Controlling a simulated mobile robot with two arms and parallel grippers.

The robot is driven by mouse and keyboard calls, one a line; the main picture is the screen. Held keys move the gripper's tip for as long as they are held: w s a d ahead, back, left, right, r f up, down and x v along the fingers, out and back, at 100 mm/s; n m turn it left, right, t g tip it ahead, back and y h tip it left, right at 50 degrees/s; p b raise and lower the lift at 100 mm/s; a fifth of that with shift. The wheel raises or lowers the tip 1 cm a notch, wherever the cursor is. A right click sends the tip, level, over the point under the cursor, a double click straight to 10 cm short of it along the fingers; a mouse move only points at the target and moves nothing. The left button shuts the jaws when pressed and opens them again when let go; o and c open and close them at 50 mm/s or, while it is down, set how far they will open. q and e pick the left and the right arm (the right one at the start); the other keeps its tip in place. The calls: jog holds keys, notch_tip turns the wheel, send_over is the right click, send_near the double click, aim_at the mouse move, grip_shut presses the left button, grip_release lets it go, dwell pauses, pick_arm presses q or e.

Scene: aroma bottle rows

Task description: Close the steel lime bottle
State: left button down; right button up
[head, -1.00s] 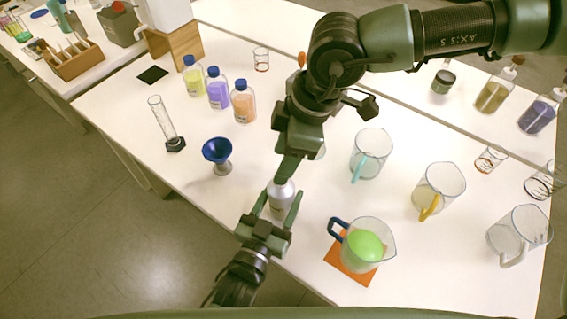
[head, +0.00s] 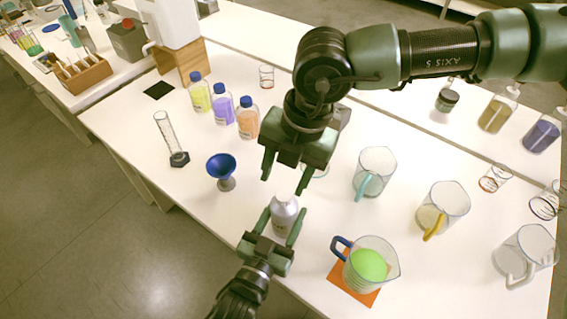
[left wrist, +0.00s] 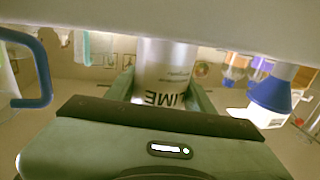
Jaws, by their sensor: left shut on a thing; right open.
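The steel lime bottle (head: 284,215) is a silver cylinder standing upright near the table's front edge. My left gripper (head: 282,222) is shut around its body from the front. In the left wrist view the bottle (left wrist: 166,75) shows its LIME label upside down between the fingers. My right gripper (head: 286,180) is open and empty, pointing down just above the bottle's top, apart from it. The bottle's top is too small to tell whether a cap sits on it.
A blue funnel (head: 221,166) on a stand is left of the bottle. A beaker with green contents (head: 368,265) stands on an orange mat (head: 340,283) to the right. Blue-capped bottles (head: 223,110) and a glass cylinder (head: 168,135) stand behind. More beakers (head: 375,172) are at right.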

jog(key=n, duration=0.4)
jog(key=shift+a+r+n, duration=0.1)
jog(key=shift+n, duration=0.3)
jog(key=n, duration=0.6)
jog(key=shift+s+r+n+h, duration=0.1)
jog(key=shift+r+n+h, duration=0.05)
jog(key=shift+n+h, duration=0.2)
jog(key=n, duration=0.5)
jog(key=shift+a+r, duration=0.1)
jog(key=shift+r, duration=0.05)
jog(key=n, duration=0.4)
jog(key=shift+r+n+h, duration=0.15)
jog(key=shift+n+h, duration=0.1)
jog(key=n, duration=0.4)
jog(key=shift+r, duration=0.15)
jog(key=n, duration=0.7)
jog(key=shift+r+h, duration=0.25)
jog(key=shift+h, duration=0.05)
jog(key=n, duration=0.4)
jog(key=shift+r, duration=0.2)
jog(key=n, duration=0.5)
jog(key=shift+r+n+h, duration=0.2)
jog(key=shift+n+h, duration=0.1)
jog(key=shift+n, duration=0.1)
